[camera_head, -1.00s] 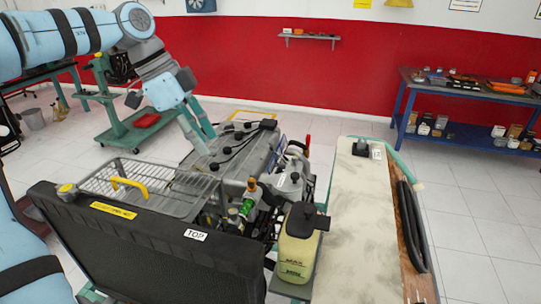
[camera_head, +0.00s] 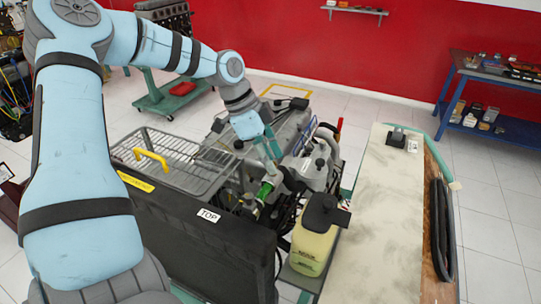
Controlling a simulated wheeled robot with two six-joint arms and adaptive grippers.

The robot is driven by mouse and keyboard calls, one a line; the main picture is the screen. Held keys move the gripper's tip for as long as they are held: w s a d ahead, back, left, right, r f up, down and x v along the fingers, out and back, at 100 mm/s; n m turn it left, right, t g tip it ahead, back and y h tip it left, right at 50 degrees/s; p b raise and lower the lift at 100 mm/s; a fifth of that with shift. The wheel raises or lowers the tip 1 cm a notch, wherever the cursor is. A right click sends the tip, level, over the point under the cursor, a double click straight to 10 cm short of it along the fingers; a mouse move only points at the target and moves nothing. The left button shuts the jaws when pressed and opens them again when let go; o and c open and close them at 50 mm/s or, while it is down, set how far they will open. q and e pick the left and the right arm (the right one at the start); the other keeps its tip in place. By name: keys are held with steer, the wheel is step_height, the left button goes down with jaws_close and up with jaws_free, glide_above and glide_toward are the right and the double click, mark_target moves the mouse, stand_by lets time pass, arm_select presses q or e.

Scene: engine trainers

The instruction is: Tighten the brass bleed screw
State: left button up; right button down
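My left gripper (camera_head: 271,150) reaches down over the engine, its pale teal fingertips just above the green fitting (camera_head: 264,191) at the engine's front. The fingers overlap in this view, so their gap and any contact are unclear. The brass bleed screw cannot be made out; the spot just above the green fitting is largely covered by the fingers. The grey engine (camera_head: 290,129) stands behind the black radiator marked TOP (camera_head: 232,246). My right gripper is not in view.
A yellowish coolant bottle (camera_head: 310,248) with a black cap stands right of the fitting. A wire rack (camera_head: 187,170) with a yellow handle lies left of the engine. A pale worktop (camera_head: 374,215) with a black hose (camera_head: 441,230) is at the right. Open tiled floor lies beyond.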

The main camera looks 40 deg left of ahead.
arm_select(q)
steer(key=shift+s, duration=0.4)
jaws_close()
steer(key=shift+w+a+m+g+h, duration=0.15)
steer(key=shift+m+g+h, duration=0.2)
steer(key=shift+m, duration=0.95)
steer(key=shift+m+g+b, duration=0.3)
steer(key=shift+m+g, duration=0.15)
steer(key=shift+m, duration=0.65)
jaws_free()
steer(key=shift+w, duration=0.1)
